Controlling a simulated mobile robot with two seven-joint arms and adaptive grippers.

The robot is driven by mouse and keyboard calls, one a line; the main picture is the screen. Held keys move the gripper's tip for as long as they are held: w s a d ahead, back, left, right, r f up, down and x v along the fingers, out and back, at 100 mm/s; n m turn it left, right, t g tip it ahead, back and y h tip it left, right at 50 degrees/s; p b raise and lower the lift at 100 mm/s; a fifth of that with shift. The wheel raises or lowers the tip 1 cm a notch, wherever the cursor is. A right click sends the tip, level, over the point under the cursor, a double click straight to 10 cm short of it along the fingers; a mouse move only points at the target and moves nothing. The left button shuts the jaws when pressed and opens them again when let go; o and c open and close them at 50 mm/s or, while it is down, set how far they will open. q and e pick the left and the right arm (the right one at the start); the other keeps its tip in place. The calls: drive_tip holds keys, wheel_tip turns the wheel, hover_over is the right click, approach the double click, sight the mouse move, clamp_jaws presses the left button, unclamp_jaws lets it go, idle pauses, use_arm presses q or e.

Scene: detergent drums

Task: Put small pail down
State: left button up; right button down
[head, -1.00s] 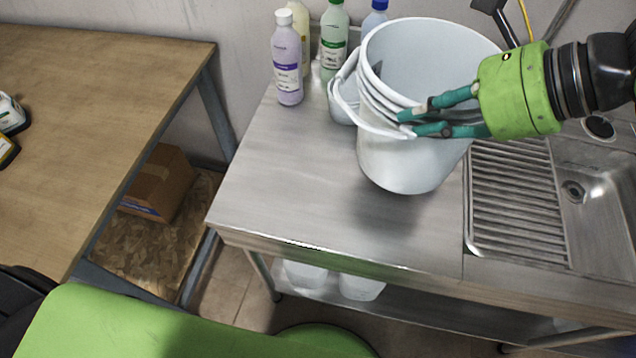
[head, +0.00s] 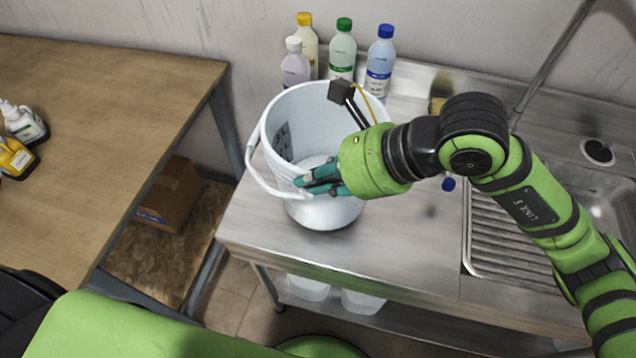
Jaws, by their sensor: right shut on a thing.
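The white pail (head: 335,212), which I take for the small pail, is upright over the left part of the steel counter (head: 420,235). My right gripper (head: 305,184) is shut on the pail's wall on the near side, and the green wrist hides part of the rim. I cannot tell whether the pail's bottom touches the counter or hangs just above it. A dark printed mark shows inside the pail at the left. My left gripper is not in view.
Bottles with white (head: 294,68), yellow (head: 307,40), green (head: 342,50) and blue (head: 380,62) caps stand at the back by the wall. A sink with a ribbed drainer (head: 495,240) is at right. A wooden table (head: 110,100) stands left across a gap. The counter's front strip is clear.

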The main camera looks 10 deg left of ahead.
wheel_tip(320, 180, down, 3)
drive_tip(key=shift+d+f+p, duration=0.1)
drive_tip(key=shift+f+p, duration=0.1)
drive_tip(key=shift+p, duration=0.3)
drive_tip(key=shift+f, duration=0.15)
drive_tip(key=c, duration=1.2)
unclamp_jaws()
drive_tip(key=shift+c, duration=0.2)
